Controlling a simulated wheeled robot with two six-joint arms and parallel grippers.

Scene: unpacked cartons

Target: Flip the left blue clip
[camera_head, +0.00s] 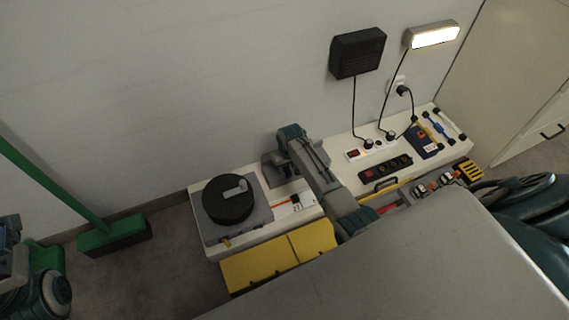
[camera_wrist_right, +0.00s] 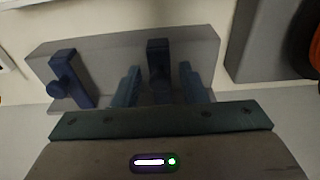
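In the right wrist view a grey holder (camera_wrist_right: 115,50) carries two dark blue clips. One clip (camera_wrist_right: 68,80), with a round knob, leans at the left of the holder. The other clip (camera_wrist_right: 158,62) stands upright near the middle. My right gripper (camera_wrist_right: 158,80) is open, one finger on each side of this middle clip, with small gaps showing; contact cannot be told. In the head view my right gripper (camera_head: 284,150) reaches over the white bench near the wall, and its fingertips and the clips are hidden or too small to make out.
A black round reel (camera_head: 228,199) on a grey base stands left of the arm on the white bench (camera_head: 205,243). Yellow boxes (camera_head: 262,270) are in front. A black power strip (camera_head: 385,167) and small tools lie right. A green broom (camera_head: 115,235) leans at the left.

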